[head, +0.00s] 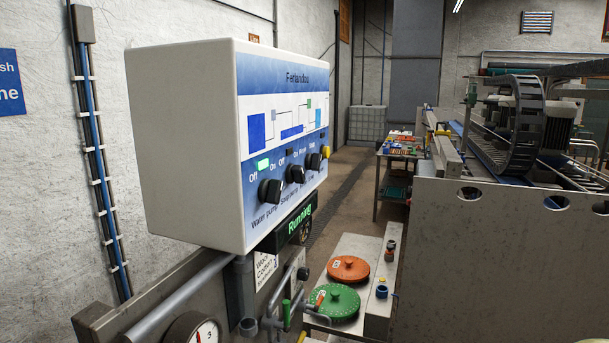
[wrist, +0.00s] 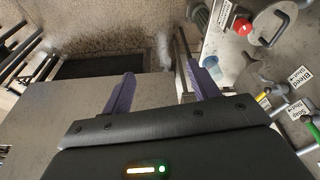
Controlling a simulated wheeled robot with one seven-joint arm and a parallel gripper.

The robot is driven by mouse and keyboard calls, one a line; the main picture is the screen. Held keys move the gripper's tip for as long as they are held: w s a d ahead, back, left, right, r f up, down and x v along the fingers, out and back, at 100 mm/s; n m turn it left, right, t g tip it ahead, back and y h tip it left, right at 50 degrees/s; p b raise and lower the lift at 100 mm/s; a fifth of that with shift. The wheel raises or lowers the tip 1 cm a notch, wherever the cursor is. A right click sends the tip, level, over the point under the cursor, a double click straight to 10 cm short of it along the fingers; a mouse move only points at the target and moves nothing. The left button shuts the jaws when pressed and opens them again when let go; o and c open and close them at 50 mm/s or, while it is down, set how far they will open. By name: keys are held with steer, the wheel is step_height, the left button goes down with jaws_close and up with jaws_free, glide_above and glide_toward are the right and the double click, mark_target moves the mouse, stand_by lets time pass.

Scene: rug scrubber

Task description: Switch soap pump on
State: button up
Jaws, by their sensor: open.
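A white control box (head: 185,150) with a blue and white front panel stands at centre left in the head view. The soap pump knob (head: 296,174) is the black middle knob of the row; its exact setting is too small to tell. The small window above it looks dark. The water pump knob (head: 270,191) is nearer, under a lit green indicator (head: 263,164). In the wrist view my gripper (wrist: 160,83) is open, its two purple fingers apart with nothing between them. My gripper is out of the head view, and the control box is not recognisable in the wrist view.
A green "Running" display (head: 299,220) hangs under the box. Below are pipes, a gauge (head: 193,331), an orange lid (head: 348,269) and a green lid (head: 333,301). A large machine (head: 490,240) stands right.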

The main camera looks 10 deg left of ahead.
steer(key=w+r+n+t+y+p, duration=0.1)
steer(key=w+r+n+t, duration=0.35)
steer(key=w+r, duration=0.5)
steer(key=w+r+n+t+p, duration=0.1)
steer(key=w+r+n+t, duration=0.4)
steer(key=w, duration=0.7)
steer(key=w+a+r+n+t+y+p, duration=0.1)
steer(key=w+a+r+n+y, duration=0.25)
steer(key=r, duration=0.35)
steer(key=w+a+r+n+t+y+p, duration=0.1)
steer(key=w+a+r+n+t+y, duration=0.15)
steer(key=w+r+n, duration=0.4)
steer(key=s+a+r+n+g+y+p, duration=0.1)
steer(key=s+a+r+n+g+y, duration=0.2)
steer(key=n, duration=0.7)
steer(key=s+a+r+n+g+y+p, duration=0.1)
steer(key=s+a+r+n+g+y, duration=0.2)
steer(key=s+r+n+g+y, duration=0.3)
step_height(320, 180, up, 2)
steer(key=n+g+y, duration=0.2)
steer(key=n+g, duration=0.2)
steer(key=shift+s+a+r+p, duration=0.15)
steer(key=shift+s+a+p, duration=0.05)
steer(key=shift+a+p, duration=0.15)
steer(key=shift+a+n, duration=0.1)
steer(key=shift+n, duration=0.15)
